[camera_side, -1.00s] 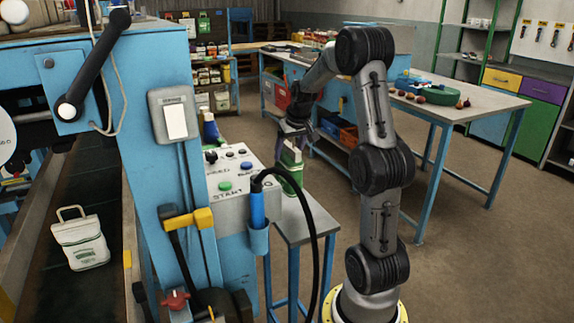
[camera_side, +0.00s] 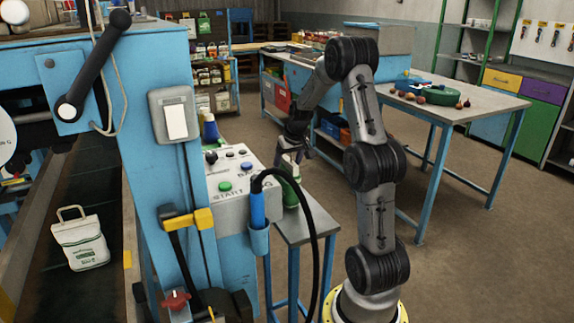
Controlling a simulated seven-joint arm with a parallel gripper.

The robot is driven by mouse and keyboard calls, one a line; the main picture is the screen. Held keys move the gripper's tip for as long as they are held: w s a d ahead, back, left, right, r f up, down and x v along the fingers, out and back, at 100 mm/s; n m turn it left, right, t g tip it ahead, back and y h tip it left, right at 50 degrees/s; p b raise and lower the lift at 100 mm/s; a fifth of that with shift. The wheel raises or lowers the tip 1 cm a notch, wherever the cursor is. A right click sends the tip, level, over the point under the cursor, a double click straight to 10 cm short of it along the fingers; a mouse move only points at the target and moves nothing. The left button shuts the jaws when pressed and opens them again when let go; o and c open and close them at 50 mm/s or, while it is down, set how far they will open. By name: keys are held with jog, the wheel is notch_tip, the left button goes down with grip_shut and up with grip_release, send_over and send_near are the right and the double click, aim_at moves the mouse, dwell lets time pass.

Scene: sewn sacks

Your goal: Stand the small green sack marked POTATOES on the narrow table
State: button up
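The small green sack (camera_side: 289,192) with a pale upper part is at the narrow table (camera_side: 306,222), partly hidden by the control box and the black cable. Its marking cannot be read. My gripper (camera_side: 290,158) points down at the sack's top and appears shut on it. The sack looks roughly upright, low over the tabletop or on it. I cannot tell whether its base touches.
The control box (camera_side: 231,185) and a black cable (camera_side: 318,205) stand close to the left of the narrow table. A white sack (camera_side: 80,240) lies on the dark conveyor at left. A large workbench (camera_side: 485,103) with a green item and several small round things is at right.

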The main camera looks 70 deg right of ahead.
jog(key=o, duration=0.4)
jog(key=shift+c, duration=0.2)
jog(key=shift+r, duration=0.1)
jog(key=shift+a+r, duration=0.1)
jog(key=shift+r, duration=0.25)
jog(key=v, duration=1.1)
jog(key=shift+s+r, duration=0.15)
